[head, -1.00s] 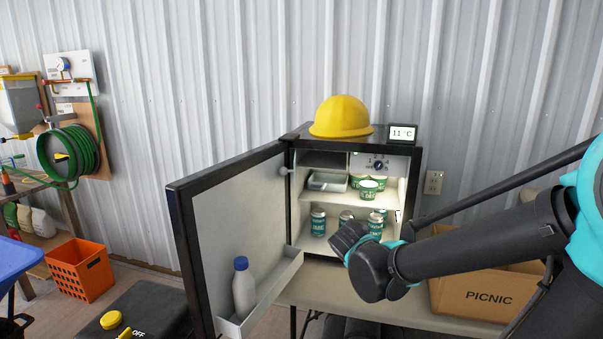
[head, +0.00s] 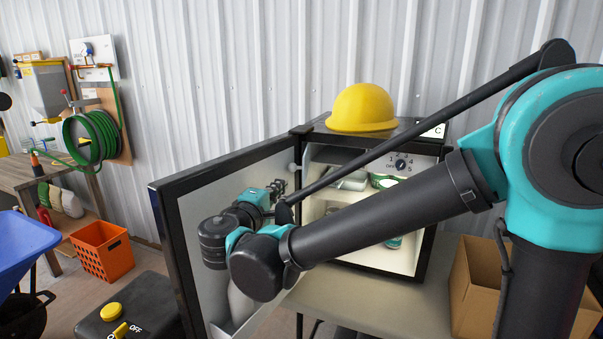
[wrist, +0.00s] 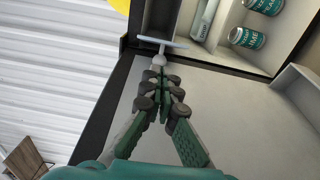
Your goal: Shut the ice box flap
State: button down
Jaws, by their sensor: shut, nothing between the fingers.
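The ice box (wrist: 158,18) is a dark compartment at the top left inside the small open fridge (head: 425,235). Its flap (wrist: 172,43) appears to stand open; in the wrist view it is a thin pale strip, nearly edge-on, with a round knob (wrist: 159,60) facing me. In the head view the knob (head: 293,167) shows beside the fridge's left edge. My gripper (head: 279,187) is shut and empty, in front of the open fridge door's inner face. In the wrist view its fingertips (wrist: 160,77) point at the knob, close to it; contact is unclear.
The fridge door (head: 200,205) stands wide open to the left, with a bottle shelf (head: 262,322) low on it. Cans (wrist: 248,38) stand inside the fridge. A yellow helmet (head: 362,108) is on top. A cardboard box (head: 480,290) stands at right.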

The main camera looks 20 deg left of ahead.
jog(key=w, duration=1)
jog(key=shift+d, duration=0.25)
jog(key=shift+d, duration=0.1)
